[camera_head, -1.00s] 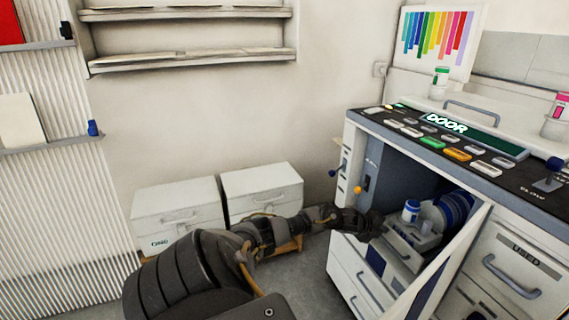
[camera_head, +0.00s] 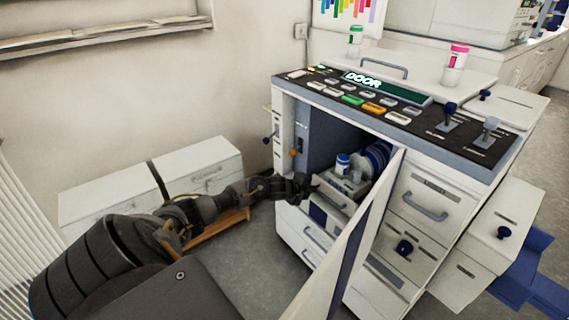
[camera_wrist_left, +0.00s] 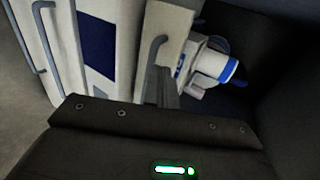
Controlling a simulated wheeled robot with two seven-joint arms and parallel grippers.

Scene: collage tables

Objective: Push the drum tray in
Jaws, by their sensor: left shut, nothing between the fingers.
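The drum tray (camera_head: 337,189) is a white tray low in the open compartment of the white machine, with a grey handle on its front. It also shows turned on its side in the wrist view (camera_wrist_left: 172,24). A white bottle with a blue band (camera_head: 342,164) stands on it, and a blue round drum (camera_head: 376,158) shows behind. My left gripper (camera_head: 306,186) is shut and empty, with its tips at the tray's front. In the wrist view the fingers (camera_wrist_left: 168,88) are close beside the handle; I cannot tell whether they touch. My right gripper is not in view.
The machine's door (camera_head: 352,250) stands open to the right of my left gripper. The control panel (camera_head: 372,98) above reads DOOR. White drawers (camera_head: 305,235) lie below the compartment. White boxes (camera_head: 110,197) stand by the wall on the left. The floor before the machine is clear.

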